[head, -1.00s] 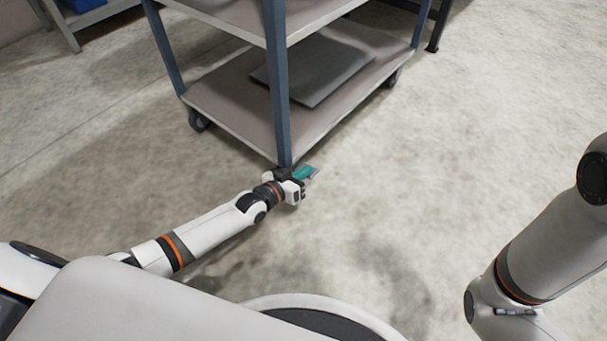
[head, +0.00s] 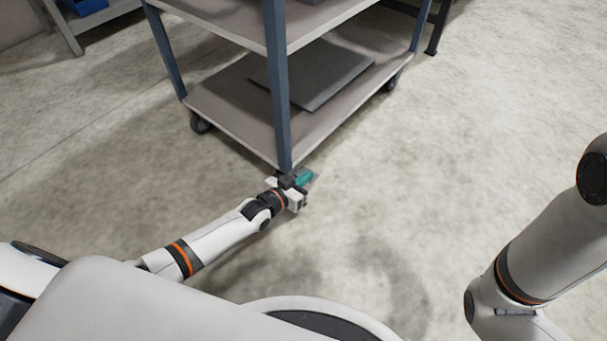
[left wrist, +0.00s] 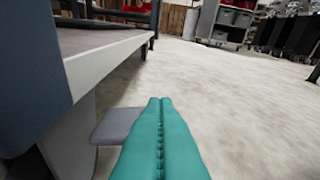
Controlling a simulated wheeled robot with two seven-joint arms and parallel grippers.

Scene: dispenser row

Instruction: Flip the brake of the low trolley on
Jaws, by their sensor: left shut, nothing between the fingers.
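The trolley (head: 228,104), with blue-grey posts and light shelves, stands in the upper middle of the head view. My left gripper (head: 307,178), with teal fingers, is low at its near corner, just below and right of the near post's foot. In the left wrist view the gripper (left wrist: 160,125) is shut and empty, its teal fingers pressed together. A flat grey tab (left wrist: 116,126), which looks like the brake pedal, sticks out just left of the fingers; I cannot tell whether they touch. My gripper mostly hides the near caster in the head view. My right gripper is out of view.
A dark flat panel (head: 312,76) lies on the trolley's lower shelf. The trolley's shelf edge (left wrist: 100,72) runs close on the left in the wrist view. A grey rack (left wrist: 224,24) stands far back. Concrete floor (head: 420,150) is clear to the right.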

